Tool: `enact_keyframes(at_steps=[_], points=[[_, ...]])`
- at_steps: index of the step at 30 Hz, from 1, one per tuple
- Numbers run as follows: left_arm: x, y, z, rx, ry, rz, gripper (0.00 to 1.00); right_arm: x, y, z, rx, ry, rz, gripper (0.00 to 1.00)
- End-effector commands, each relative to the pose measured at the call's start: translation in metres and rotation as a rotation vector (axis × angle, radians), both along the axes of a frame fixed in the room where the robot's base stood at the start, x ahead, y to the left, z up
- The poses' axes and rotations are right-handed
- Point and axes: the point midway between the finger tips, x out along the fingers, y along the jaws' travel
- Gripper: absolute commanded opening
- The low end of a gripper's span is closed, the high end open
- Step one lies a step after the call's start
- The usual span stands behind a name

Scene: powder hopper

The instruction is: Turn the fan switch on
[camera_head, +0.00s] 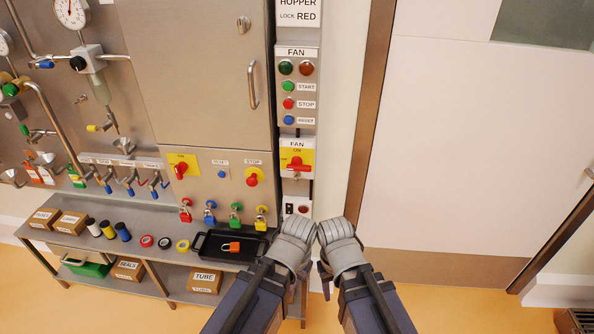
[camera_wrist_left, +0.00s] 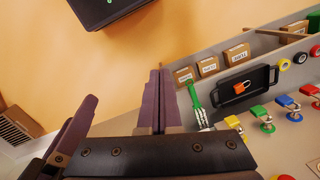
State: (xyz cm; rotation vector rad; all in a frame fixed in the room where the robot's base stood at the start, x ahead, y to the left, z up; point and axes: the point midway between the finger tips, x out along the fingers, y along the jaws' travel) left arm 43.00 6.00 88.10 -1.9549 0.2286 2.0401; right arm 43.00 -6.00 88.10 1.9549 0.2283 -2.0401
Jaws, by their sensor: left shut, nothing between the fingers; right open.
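The fan switch (camera_head: 296,163) is a red handle on a yellow plate under a FAN label, in the lower part of the narrow panel column in the head view. An ON mark shows above the handle. The wrist view does not show this switch. My left gripper (camera_wrist_left: 161,100) is shut and empty in the left wrist view, with its dark purple fingers together. My right gripper (camera_head: 327,276) is open at the bottom centre of the head view, its fingers mostly hidden by the wrist. Both arms are below the switch and apart from it.
The FAN button box (camera_head: 297,88) is above the switch, and a small socket box (camera_head: 297,206) is below it. A black tray (camera_head: 211,254) with an orange padlock (camera_head: 231,247) lies on the bench at left. A white door (camera_head: 450,150) is at right.

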Motion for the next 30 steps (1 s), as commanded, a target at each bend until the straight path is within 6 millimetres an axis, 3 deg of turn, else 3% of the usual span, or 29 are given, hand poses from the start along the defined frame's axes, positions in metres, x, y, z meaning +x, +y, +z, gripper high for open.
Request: enact_keyframes(at_steps=[4,8,11,15,18,20,23,27,30], points=[[0.000,0.000,0.000,0.000,0.000,0.000,0.01,0.000,0.000,0.000,0.000,0.000,0.000,0.50],[0.006,-0.006,-0.007,-0.045,-0.012,0.010,0.16,0.000,0.000,-0.006,0.000,0.000,0.000,0.50],[0.024,-0.024,-0.021,-0.185,-0.053,0.046,0.27,0.000,0.000,-0.020,0.000,0.000,0.000,0.50],[0.073,-0.062,-0.027,-0.516,-0.174,0.163,0.43,0.000,0.000,-0.046,0.000,0.000,0.000,0.50],[0.115,-0.079,-0.013,-0.762,-0.280,0.288,0.53,0.000,0.000,-0.063,0.000,0.000,0.000,0.50],[0.142,-0.080,0.000,-0.904,-0.349,0.377,0.53,0.000,0.000,-0.073,0.000,0.000,0.001,0.50],[0.186,-0.066,0.027,-1.123,-0.466,0.546,0.53,0.000,0.000,-0.090,0.000,0.000,0.001,0.50],[0.235,-0.023,0.061,-1.371,-0.608,0.790,0.53,0.000,0.000,-0.108,0.000,0.000,0.001,0.50],[0.258,0.012,0.077,-1.493,-0.682,0.941,0.53,0.000,0.000,-0.118,0.000,0.000,0.001,0.50]])
